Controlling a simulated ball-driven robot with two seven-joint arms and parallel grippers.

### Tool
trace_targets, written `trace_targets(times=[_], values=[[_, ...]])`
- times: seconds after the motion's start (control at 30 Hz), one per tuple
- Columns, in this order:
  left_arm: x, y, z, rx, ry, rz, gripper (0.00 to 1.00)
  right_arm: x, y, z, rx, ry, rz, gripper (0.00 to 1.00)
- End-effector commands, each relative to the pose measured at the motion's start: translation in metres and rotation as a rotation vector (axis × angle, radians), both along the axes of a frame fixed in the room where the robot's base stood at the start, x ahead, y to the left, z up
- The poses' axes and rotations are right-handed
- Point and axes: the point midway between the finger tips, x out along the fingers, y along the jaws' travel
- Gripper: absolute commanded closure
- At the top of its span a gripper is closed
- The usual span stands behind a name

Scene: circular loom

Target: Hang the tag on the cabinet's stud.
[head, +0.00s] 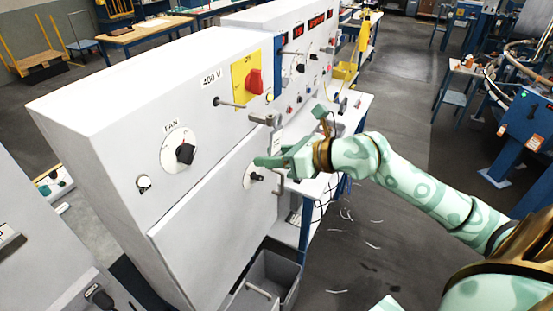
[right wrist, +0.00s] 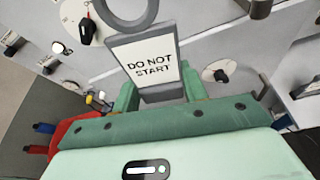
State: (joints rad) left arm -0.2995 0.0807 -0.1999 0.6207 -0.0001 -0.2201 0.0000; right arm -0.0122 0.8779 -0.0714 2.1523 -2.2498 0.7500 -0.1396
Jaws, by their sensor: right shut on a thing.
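The tag (right wrist: 150,62) is a white plate reading DO NOT START in a grey frame, with a grey ring (right wrist: 101,12) at its top. My right gripper (right wrist: 160,92) is shut on the tag's lower part. In the head view my right gripper (head: 288,150) is close to the cabinet front; I cannot clearly make out the tag there. The cabinet (head: 105,120) is a large white box. Its stud (head: 232,104) is a thin grey rod sticking out below the 400 V label, left of and above my gripper. The ring appears apart from the stud.
A yellow plate with a red switch (head: 254,83) sits just above the stud. A black FAN knob (head: 185,153) is to the left. A small black knob (head: 256,177) is below my gripper. A bench (head: 350,108) stands behind; open floor lies right.

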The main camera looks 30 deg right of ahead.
Motion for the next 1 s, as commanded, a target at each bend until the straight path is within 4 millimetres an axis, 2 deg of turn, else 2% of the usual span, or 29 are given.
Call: trace_targets(times=[0.67,1.0], values=[[-0.001,0.0,0.007,0.0,0.001,0.0,1.0,0.053,0.031,0.002,0.0,-0.001,0.001,0.84],[-0.001,0.0,0.013,0.0,0.001,0.0,1.0,0.051,0.031,0.006,-0.001,0.0,0.001,0.84]])
